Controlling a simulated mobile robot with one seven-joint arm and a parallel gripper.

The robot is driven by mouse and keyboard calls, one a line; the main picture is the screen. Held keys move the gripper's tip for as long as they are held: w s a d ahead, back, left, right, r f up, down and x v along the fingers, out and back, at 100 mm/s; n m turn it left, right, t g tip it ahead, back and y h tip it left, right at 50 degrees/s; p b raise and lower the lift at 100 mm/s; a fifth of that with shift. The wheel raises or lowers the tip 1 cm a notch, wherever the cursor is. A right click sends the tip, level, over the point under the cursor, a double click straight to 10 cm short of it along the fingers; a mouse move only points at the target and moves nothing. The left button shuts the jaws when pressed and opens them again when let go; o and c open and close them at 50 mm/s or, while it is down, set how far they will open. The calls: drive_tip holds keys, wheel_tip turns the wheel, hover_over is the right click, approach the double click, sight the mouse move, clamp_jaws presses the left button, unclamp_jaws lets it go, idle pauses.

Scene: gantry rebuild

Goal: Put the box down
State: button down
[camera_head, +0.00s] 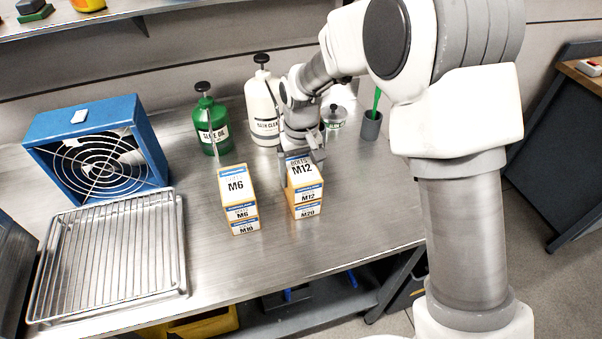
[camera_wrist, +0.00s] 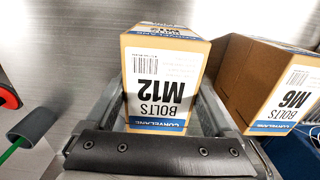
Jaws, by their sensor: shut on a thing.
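The M12 bolts box (camera_head: 308,194), orange with a white and blue label, is above the M20 box (camera_head: 308,211) on the metal bench. The two look lined up; I cannot tell whether a thin gap is left between them. My gripper (camera_head: 304,150) is shut on the M12 box from behind. In the wrist view the M12 box (camera_wrist: 163,80) sits between the two fingers, its label upside down.
Left of it, an M6 box (camera_head: 238,211) sits on an M10 box (camera_head: 245,228), close by. Behind stand a green oil bottle (camera_head: 211,125), a white cleaner bottle (camera_head: 262,105) and a grey cup (camera_head: 371,126). A wire rack (camera_head: 110,255) and blue fan (camera_head: 100,150) are left. Bench right of the boxes is clear.

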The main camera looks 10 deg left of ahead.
sight(301, 167)
drive_tip(key=shift+f, duration=0.1)
drive_tip(key=shift+f, duration=0.15)
unclamp_jaws()
wheel_tip(301, 167, up, 12)
drive_tip(key=shift+r, duration=0.15)
idle(0.3)
drive_tip(key=s+d+r+m+t, duration=0.1)
drive_tip(key=s+d+r, duration=0.2)
drive_tip(key=d+r, duration=0.3)
drive_tip(key=s+d+r+m+t, duration=0.1)
drive_tip(key=s+d+r+m, duration=0.2)
drive_tip(key=d, duration=0.6)
drive_tip(key=s+d+r+m+t, duration=0.1)
drive_tip(key=s+d+m+t, duration=0.1)
drive_tip(key=s+d, duration=1)
drive_tip(key=shift+s+t, duration=0.65)
drive_tip(key=shift+t, duration=0.15)
